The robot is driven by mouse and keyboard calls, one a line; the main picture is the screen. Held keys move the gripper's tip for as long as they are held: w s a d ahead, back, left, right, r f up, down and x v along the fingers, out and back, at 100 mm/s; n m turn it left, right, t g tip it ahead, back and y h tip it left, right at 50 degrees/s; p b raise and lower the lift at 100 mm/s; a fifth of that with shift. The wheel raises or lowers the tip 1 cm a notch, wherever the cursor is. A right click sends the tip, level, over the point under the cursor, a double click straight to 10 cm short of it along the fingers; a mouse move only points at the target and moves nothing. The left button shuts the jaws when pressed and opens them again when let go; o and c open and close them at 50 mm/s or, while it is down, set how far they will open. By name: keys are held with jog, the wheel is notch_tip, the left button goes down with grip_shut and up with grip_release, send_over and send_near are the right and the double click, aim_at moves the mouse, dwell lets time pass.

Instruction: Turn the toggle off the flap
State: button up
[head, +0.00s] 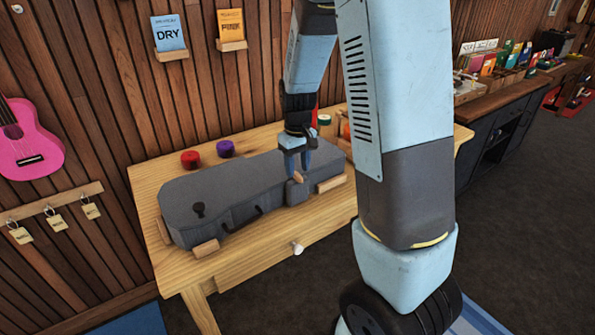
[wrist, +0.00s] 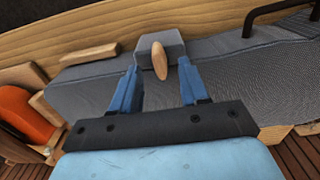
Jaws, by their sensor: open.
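A grey ukulele case (head: 240,185) lies on the wooden workbench. A small wooden toggle (head: 298,178) sits on a grey flap (head: 297,192) at the case's front side. In the wrist view the oval toggle (wrist: 159,60) lies lengthwise over the flap (wrist: 170,44), which is a grey block at the case edge. My gripper (head: 297,168) points down at the toggle. Its blue fingers are open in the wrist view (wrist: 158,75), one on each side of the toggle, with a gap to it on both sides. Whether the fingertips touch the flap cannot be told.
Wooden blocks (head: 206,248) and (head: 331,183) stand against the case. A black handle (head: 245,218) is on its front. A red jar (head: 190,159) and a purple jar (head: 225,148) stand behind it. The bench front has a drawer knob (head: 297,248). The bench's left end is clear.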

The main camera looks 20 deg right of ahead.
jog(key=shift+f, duration=1.05)
jog(key=shift+c, duration=0.3)
grip_shut()
